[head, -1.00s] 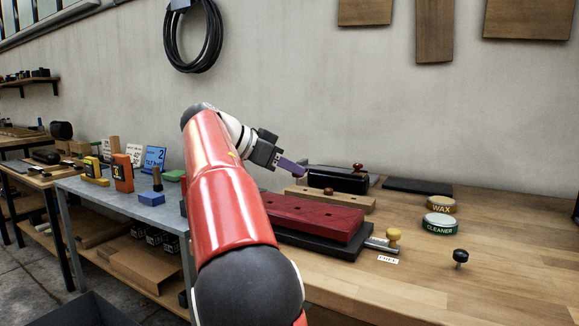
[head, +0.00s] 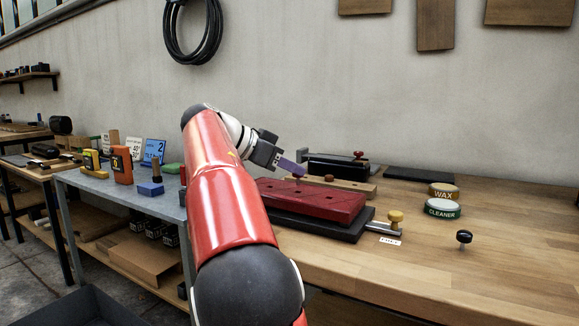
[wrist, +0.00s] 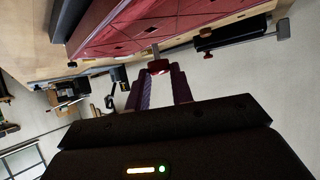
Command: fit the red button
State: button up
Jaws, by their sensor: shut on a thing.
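My gripper (head: 300,172) is over the far left part of the dark red pad (head: 335,208), its purple fingers angled downward. In the wrist view its fingers (wrist: 160,92) are shut on a small red button (wrist: 158,67). A pale stem points from the button toward the pad (wrist: 110,27). The stem's tip is close to the pad; I cannot tell whether it touches or has entered a hole. The pad has several small dark holes and lies on a black base. The held button is hardly visible in the head view.
A wooden strip (head: 352,187) with a brown-red knob stands behind the pad, before a black box (head: 335,170). A yellow-knobbed clamp (head: 393,222), wax tin (head: 443,190), cleaner tin (head: 442,209) and black knob (head: 464,238) stand at right. The front right worktop is clear.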

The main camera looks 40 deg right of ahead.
aim_at(290, 193)
jog(key=shift+f+b, duration=1.35)
jog(key=shift+f, duration=0.25)
jog(key=o, duration=1)
jog(key=p+v, duration=0.1)
jog(key=v, duration=0.6)
jog(key=shift+a+r, duration=0.2)
jog(key=shift+a, duration=0.15)
jog(key=shift+w, duration=0.1)
